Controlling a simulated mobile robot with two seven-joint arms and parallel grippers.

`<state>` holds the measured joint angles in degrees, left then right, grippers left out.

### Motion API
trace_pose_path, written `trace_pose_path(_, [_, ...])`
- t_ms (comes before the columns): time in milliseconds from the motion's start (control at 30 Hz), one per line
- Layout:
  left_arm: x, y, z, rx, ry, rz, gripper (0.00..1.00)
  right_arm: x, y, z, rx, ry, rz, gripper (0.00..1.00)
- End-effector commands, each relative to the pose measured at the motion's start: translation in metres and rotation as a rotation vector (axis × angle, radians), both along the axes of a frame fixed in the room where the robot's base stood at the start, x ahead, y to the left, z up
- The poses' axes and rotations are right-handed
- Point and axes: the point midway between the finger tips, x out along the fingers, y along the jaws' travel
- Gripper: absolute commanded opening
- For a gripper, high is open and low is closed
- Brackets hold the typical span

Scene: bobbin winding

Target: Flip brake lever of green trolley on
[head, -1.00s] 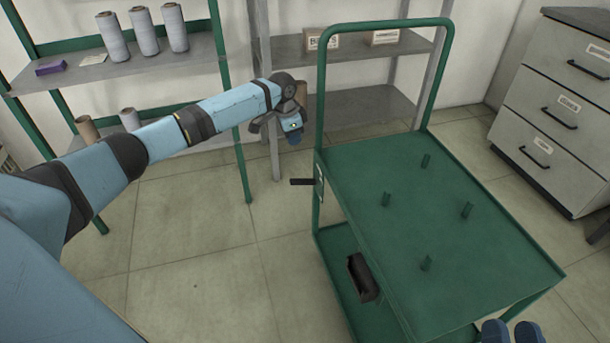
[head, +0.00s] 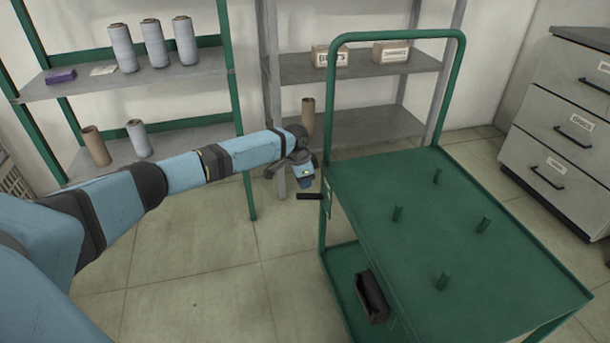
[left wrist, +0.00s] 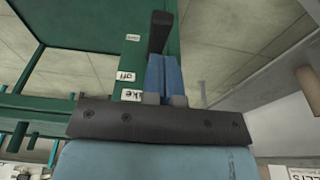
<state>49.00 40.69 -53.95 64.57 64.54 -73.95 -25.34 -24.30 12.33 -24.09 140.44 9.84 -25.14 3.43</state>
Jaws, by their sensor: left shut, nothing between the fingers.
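The green trolley (head: 440,230) stands right of centre in the head view. Its dark brake lever (head: 309,196) sticks out to the left from a plate by the handle post. My left gripper (head: 306,183) is shut and empty, with its fingertips just above the lever. In the left wrist view the blue fingers (left wrist: 162,76) are together and the lever (left wrist: 159,32) shows at their tips; I cannot tell whether they touch. Upside-down labels on the trolley include an "off" label (left wrist: 127,76) and a partly hidden brake label (left wrist: 131,95). My right gripper is out of view.
A dark bin (head: 371,297) sits on the trolley's lower deck. Several pegs stand on its top. Shelves with thread cones (head: 154,43) and boxes (head: 391,52) are behind. A drawer cabinet (head: 560,125) is at right. The floor left of the trolley is clear.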

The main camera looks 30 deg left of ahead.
Motion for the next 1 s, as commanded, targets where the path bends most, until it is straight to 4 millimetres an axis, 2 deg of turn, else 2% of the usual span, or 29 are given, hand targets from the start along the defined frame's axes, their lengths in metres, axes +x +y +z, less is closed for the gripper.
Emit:
trace_pose_path(100, [-0.002, 0.002, -0.013, 0.001, -0.001, 0.000, 0.00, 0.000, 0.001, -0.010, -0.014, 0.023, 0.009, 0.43])
trace_pose_path(267, [-0.004, 0.003, -0.016, 0.001, -0.001, 0.000, 0.00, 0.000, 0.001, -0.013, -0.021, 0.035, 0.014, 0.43])
trace_pose_path(600, [-0.004, 0.003, -0.016, -0.002, -0.002, 0.000, 0.00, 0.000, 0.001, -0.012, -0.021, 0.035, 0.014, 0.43])
trace_pose_path(1000, [-0.007, 0.006, -0.021, -0.048, -0.054, 0.001, 0.00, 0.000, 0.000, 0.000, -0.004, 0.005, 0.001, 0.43])
